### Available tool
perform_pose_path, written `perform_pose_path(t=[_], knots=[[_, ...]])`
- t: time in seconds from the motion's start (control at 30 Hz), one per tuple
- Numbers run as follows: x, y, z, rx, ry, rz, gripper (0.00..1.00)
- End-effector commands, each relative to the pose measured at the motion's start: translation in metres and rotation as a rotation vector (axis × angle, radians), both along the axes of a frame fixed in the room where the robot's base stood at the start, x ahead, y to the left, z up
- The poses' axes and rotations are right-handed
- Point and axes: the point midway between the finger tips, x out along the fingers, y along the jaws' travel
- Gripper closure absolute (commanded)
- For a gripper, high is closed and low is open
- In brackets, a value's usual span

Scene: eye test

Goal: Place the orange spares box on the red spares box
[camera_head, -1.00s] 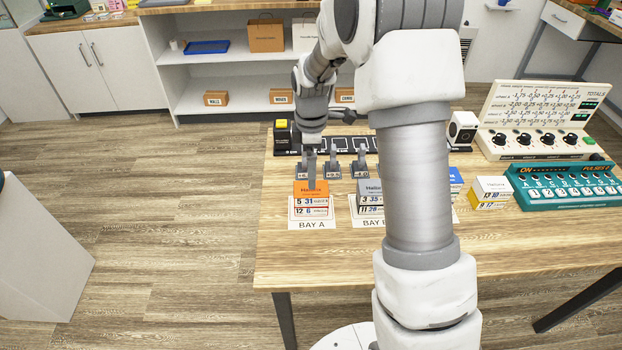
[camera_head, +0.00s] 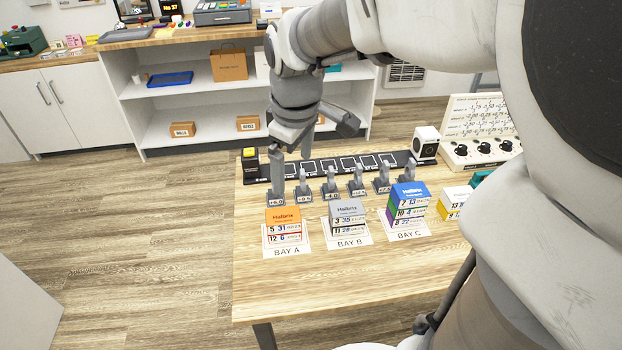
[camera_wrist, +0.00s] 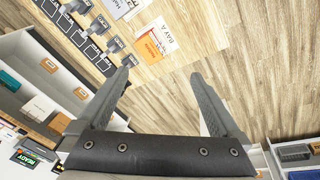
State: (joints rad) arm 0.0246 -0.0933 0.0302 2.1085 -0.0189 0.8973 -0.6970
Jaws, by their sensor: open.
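The orange spares box (camera_head: 283,214) lies at BAY A on the table, on top of another box (camera_head: 287,238) with a white numbered front. That lower box's colour is hard to tell. I cannot make out a red spares box for sure. The orange box also shows beyond my fingertips in the wrist view (camera_wrist: 150,46). My gripper (camera_head: 291,172) is open and points down behind the orange box, apart from it in the picture. In the wrist view, my gripper (camera_wrist: 162,76) has its fingers spread with nothing between them.
A grey-topped stack (camera_head: 347,209) stands at BAY B and a blue-topped stack (camera_head: 410,191) at BAY C. A yellow-sided box (camera_head: 450,207) is farther right. The table front (camera_head: 330,280) is clear.

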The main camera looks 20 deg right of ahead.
Motion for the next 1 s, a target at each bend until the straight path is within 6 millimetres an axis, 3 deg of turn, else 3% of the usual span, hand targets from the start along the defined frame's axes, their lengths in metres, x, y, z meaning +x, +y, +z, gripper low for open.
perform_pose_path(t=[0.03,0.2,0.5,0.7,1.0], knots=[[-0.014,0.001,0.012,0.012,-0.035,-0.049,0.0],[-0.056,0.001,0.03,0.069,-0.108,-0.235,0.0],[-0.122,0.001,0.038,0.198,-0.221,-0.539,0.0],[-0.143,0.001,0.035,0.256,-0.254,-0.646,0.0],[-0.147,0.001,0.034,0.269,-0.257,-0.667,0.0]])
